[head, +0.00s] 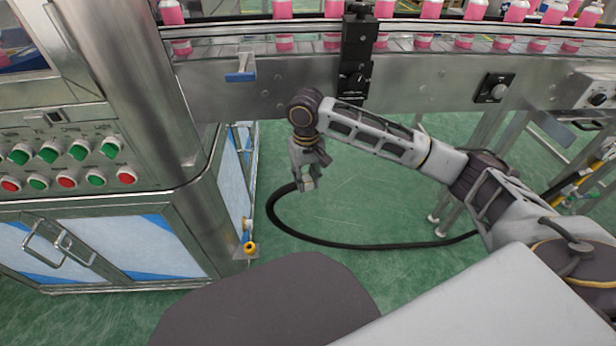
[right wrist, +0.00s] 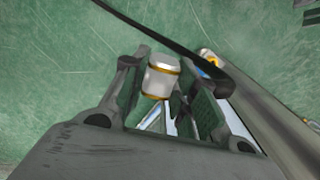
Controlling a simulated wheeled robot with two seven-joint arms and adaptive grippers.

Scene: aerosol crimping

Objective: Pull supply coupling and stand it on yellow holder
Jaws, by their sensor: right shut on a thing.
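My right gripper (head: 306,178) hangs over the green floor, right of the cabinet's corner. It is shut on the supply coupling, a silver-white cylinder with gold bands (right wrist: 161,76), seen between the fingers in the right wrist view. In the head view the gripper mostly hides the coupling. A black hose (head: 345,246) loops from beside the gripper across to the right. A small yellow ring-shaped fitting (head: 250,247), which looks like the yellow holder, sits low at the cabinet's side, left of and below the gripper. My left gripper is not in view.
The steel cabinet (head: 105,205) with red and green buttons stands at the left. A conveyor (head: 430,75) carrying several pink cans runs across the back, above the gripper. Green floor (head: 355,205) lies open around the gripper, with the hose across it.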

